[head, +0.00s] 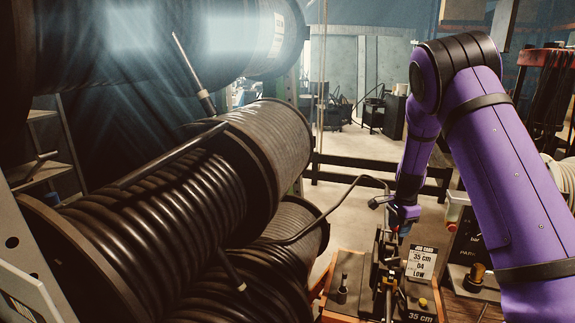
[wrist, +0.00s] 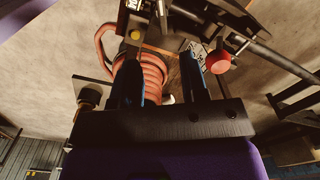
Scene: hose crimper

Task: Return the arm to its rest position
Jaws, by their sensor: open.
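My purple arm (head: 497,165) reaches in from the right side of the head view, rises to a black-banded elbow and hangs down beyond it. My gripper (head: 404,228) is at its lower end, just above the orange-edged bench, and is small and partly hidden among the bench fittings in that view. In the wrist view my gripper (wrist: 162,75) shows two dark fingers standing apart. I see nothing held between them. An orange-red coil (wrist: 153,73) shows beyond and between the fingers, apparently farther off.
Large reels of black hose (head: 160,220) fill the left. A loose hose end (head: 345,192) arcs toward my gripper. A job card (head: 421,262) reading "35 cm 04 LOW" stands close by on the bench. A red knob (wrist: 218,62) shows right of the fingers. Open floor (head: 345,150) lies behind.

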